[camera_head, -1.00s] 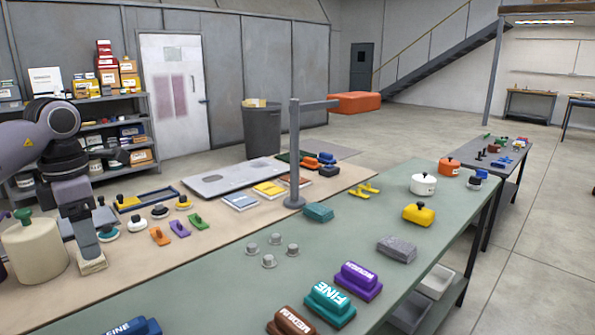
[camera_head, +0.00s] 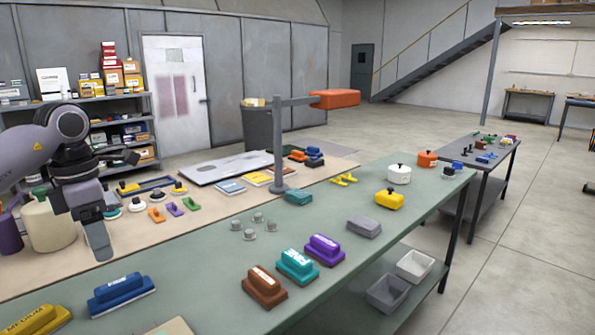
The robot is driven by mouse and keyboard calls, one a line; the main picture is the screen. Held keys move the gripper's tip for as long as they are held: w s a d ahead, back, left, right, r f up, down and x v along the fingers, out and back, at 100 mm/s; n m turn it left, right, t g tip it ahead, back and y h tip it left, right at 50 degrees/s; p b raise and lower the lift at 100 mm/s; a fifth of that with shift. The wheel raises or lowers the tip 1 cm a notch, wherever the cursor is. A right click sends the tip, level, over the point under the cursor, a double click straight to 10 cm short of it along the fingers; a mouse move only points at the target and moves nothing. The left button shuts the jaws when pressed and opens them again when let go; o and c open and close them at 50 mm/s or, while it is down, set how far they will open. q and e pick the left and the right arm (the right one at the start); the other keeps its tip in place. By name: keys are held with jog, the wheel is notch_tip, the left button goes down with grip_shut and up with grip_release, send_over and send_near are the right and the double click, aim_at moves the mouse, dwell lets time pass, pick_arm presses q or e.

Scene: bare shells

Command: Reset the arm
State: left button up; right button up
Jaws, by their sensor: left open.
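My left arm comes in from the left edge. My left gripper (camera_head: 98,240) points down over the near left part of the workbench, right of a cream jug (camera_head: 50,222) with a green top. It is open, and I see nothing held in it. One finger hides much of the other, and I cannot tell how high the tips are above the bench. My right gripper is not in view.
The green bench top (camera_head: 195,262) carries brown (camera_head: 264,287), teal (camera_head: 297,267), purple (camera_head: 325,249) and blue (camera_head: 121,293) blocks. A grey post (camera_head: 278,145) with a side arm stands mid-bench. Small orange, purple and green tools lie right of the gripper. Open floor lies at right.

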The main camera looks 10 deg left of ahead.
pick_arm(q)
jog(key=d+f+m+h, duration=0.1)
jog(key=d+f+h, duration=0.2)
jog(key=d+f, duration=0.35)
jog(key=d+f+m+h, duration=0.1)
jog(key=d+f+h, duration=0.2)
jog(key=d, duration=0.7)
jog(key=s+d+f+n+t+h+b, duration=0.1)
jog(key=s+d+n+h, duration=0.1)
jog(key=d+n+h, duration=0.55)
jog(key=s+d+f+n+t+h, duration=0.2)
jog(key=d+h, duration=0.3)
jog(key=d, duration=0.5)
jog(key=s+a+f+n+t+y+b, duration=0.1)
jog(key=a+f+n+t+y, duration=0.55)
jog(key=n, duration=0.65)
jog(key=s+a+f+n+t+y, duration=0.1)
jog(key=a+f+n+t+y, duration=0.2)
jog(key=f+n+t+y, duration=0.75)
jog(key=s+a+f+n+g, duration=0.5)
jog(key=s+f+n+g, duration=0.4)
jog(key=s+f+n, duration=0.1)
jog(key=s+f, duration=0.1)
jog(key=s, duration=0.1)
jog(key=shift+s+n+g, duration=0.3)
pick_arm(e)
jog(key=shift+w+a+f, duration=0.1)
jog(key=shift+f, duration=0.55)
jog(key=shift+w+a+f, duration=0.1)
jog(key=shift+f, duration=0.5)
